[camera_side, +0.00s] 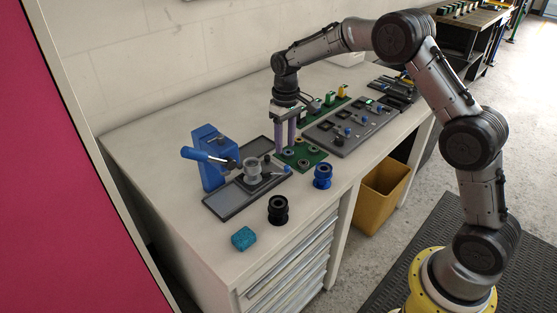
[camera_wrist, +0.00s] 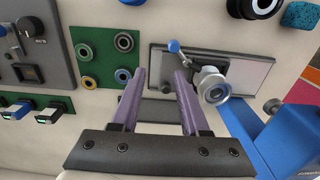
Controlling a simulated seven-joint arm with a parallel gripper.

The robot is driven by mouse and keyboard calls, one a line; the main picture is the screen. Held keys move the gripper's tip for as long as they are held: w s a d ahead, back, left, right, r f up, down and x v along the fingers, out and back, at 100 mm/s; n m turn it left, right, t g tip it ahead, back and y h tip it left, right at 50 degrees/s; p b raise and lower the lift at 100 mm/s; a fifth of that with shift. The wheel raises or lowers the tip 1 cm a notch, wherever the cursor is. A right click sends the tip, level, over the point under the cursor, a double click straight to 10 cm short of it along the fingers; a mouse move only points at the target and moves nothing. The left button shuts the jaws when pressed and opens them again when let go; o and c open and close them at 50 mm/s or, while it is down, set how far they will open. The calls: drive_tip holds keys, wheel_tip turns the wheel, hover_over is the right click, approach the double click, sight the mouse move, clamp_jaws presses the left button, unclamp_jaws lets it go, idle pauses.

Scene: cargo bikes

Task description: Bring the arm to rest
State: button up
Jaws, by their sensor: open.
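My gripper (camera_side: 285,152) hangs from the arm with its two purple fingers pointing down, over the bench between the blue clamp and the green mat. In the wrist view its fingertips (camera_wrist: 160,73) are apart, with nothing held between them. The arm arches over the bench from its yellow base at the right. The fingers look close to the edge of the grey tray (camera_side: 228,209) and the green mat (camera_side: 303,165); their exact height is hard to tell.
A blue clamp (camera_side: 208,160) and a silver hub (camera_side: 252,172) stand at the tray. A black hub (camera_side: 278,210), blue hub (camera_side: 322,177) and teal sponge (camera_side: 243,238) are along the front. A grey panel (camera_side: 345,138) lies right. The bench's back left is clear.

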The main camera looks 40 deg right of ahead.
drive_tip(key=shift+r, duration=0.55)
wheel_tip(320, 180, up, 12)
drive_tip(key=s+a+f+t, duration=0.1)
drive_tip(key=s+t, duration=0.1)
drive_tip(key=s, duration=0.1)
drive_tip(key=s+a+r+t, duration=0.2)
drive_tip(key=s+r, duration=0.8)
drive_tip(key=s, duration=0.2)
drive_tip(key=s+t, duration=0.2)
drive_tip(key=s, duration=0.8)
drive_tip(key=s+f, duration=0.7)
drive_tip(key=s, duration=0.2)
drive_tip(key=shift+s+a+f, duration=0.15)
drive_tip(key=shift+a+f, duration=0.2)
drive_tip(key=shift+a, duration=0.1)
